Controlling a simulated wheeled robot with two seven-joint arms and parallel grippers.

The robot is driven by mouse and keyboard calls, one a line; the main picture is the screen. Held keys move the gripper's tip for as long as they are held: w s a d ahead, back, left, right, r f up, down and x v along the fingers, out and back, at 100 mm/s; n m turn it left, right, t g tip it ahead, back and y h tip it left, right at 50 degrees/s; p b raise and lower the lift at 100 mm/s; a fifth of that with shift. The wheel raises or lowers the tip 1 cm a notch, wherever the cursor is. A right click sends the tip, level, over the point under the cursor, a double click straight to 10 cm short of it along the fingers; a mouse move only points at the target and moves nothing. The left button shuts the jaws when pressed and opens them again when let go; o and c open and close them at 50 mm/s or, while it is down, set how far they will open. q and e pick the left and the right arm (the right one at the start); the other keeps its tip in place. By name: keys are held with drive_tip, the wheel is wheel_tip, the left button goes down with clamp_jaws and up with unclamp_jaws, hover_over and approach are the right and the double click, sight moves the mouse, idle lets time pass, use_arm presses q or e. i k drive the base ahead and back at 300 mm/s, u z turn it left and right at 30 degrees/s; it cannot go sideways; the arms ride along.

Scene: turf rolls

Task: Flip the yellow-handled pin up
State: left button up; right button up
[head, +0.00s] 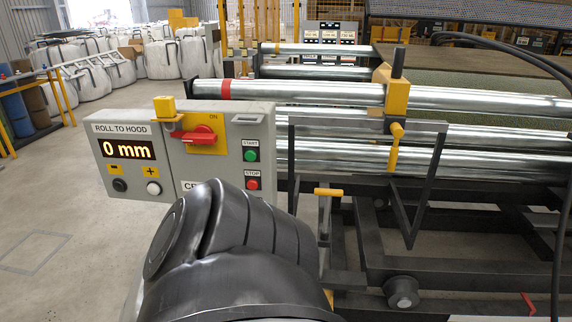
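A short yellow handle (328,192) lies level on top of a dark upright post, just right of the control box. A second yellow handle (395,147) hangs down from the yellow bracket (395,92) on the steel rollers. I cannot tell for certain which is the yellow-handled pin. A large dark link of my own arm fills the lower middle and hides the bottom of the control box. Neither of my grippers shows in this view.
The grey control box (225,160) reads "0 mm" and has a red switch (195,134), a green start button (251,155) and a red stop button (252,184). Steel rollers (470,100) and a dark frame (440,268) fill the right. Open floor (50,230) lies left.

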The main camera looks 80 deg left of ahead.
sight(328, 192)
drive_tip(key=u, duration=1.55)
drive_tip(key=i, duration=0.9)
drive_tip(key=z, duration=0.2)
